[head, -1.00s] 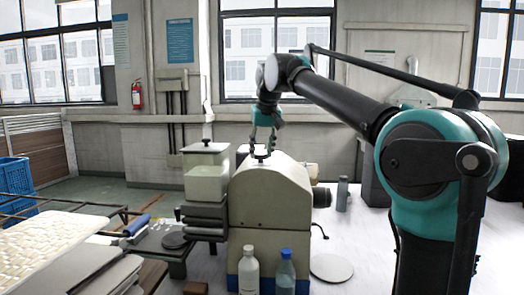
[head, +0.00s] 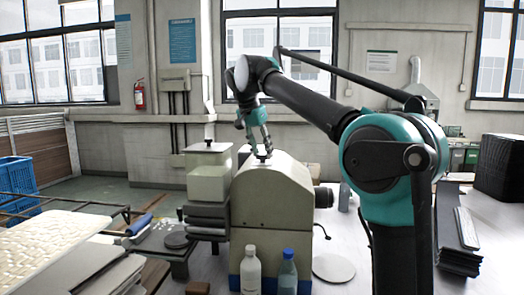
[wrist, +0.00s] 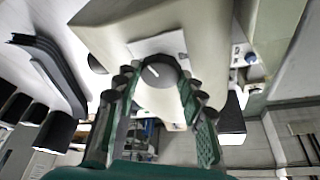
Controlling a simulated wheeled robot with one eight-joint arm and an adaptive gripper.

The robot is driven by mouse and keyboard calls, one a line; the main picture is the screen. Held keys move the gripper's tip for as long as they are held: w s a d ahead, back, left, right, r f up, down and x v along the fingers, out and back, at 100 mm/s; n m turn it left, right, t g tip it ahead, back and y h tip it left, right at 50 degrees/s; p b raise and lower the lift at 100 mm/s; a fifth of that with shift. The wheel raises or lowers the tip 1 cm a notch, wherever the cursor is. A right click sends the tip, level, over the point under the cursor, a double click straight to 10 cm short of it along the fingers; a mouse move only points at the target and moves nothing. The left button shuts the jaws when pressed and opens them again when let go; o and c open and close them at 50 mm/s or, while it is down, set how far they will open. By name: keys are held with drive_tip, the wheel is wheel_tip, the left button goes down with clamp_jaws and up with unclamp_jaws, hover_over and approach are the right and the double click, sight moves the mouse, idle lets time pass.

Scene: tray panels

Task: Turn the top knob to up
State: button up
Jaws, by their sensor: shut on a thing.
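The top knob (wrist: 160,74) is a dark round dial with a white pointer line, on a pale plate on the beige machine (wrist: 105,18). In the wrist view its pointer line slants toward the upper left. In the head view the knob (head: 261,158) is a small dark piece on top of the machine (head: 270,205). My gripper (wrist: 157,82) has its two green-padded fingers on either side of the knob, shut on it. In the head view my gripper (head: 262,150) reaches down onto the knob at a lean, its fingertips partly hiding it.
A second beige box on dark slabs (head: 208,175) stands left of the machine. A white bottle (head: 250,270) and a blue-capped bottle (head: 287,272) stand in front. A round pale disc (head: 333,267) lies to the right. Dark stacked panels (head: 460,235) stand far right.

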drive_tip(key=m, duration=0.2)
drive_tip(key=m+g+h, duration=0.1)
drive_tip(key=m, duration=0.2)
drive_tip(key=shift+w+a+m+g, duration=0.2)
drive_tip(key=shift+m+g, duration=0.1)
drive_tip(key=m+g, duration=0.1)
drive_tip(key=m, duration=0.1)
drive_tip(key=m+g+h, duration=0.1)
drive_tip(key=m, duration=0.2)
drive_tip(key=shift+w, duration=0.2)
drive_tip(key=m+g, duration=0.1)
drive_tip(key=m, duration=0.4)
drive_tip(key=shift+w+g, duration=0.2)
drive_tip(key=shift+g, duration=0.2)
drive_tip(key=shift+w+d+m+g+y, duration=0.1)
drive_tip(key=shift+m+g+y, duration=0.3)
drive_tip(key=shift+m, duration=0.9)
drive_tip(key=shift+m+g+y, duration=0.4)
drive_tip(key=shift+m, duration=0.9)
drive_tip(key=o, duration=1.2)
drive_tip(key=shift+c, duration=0.2)
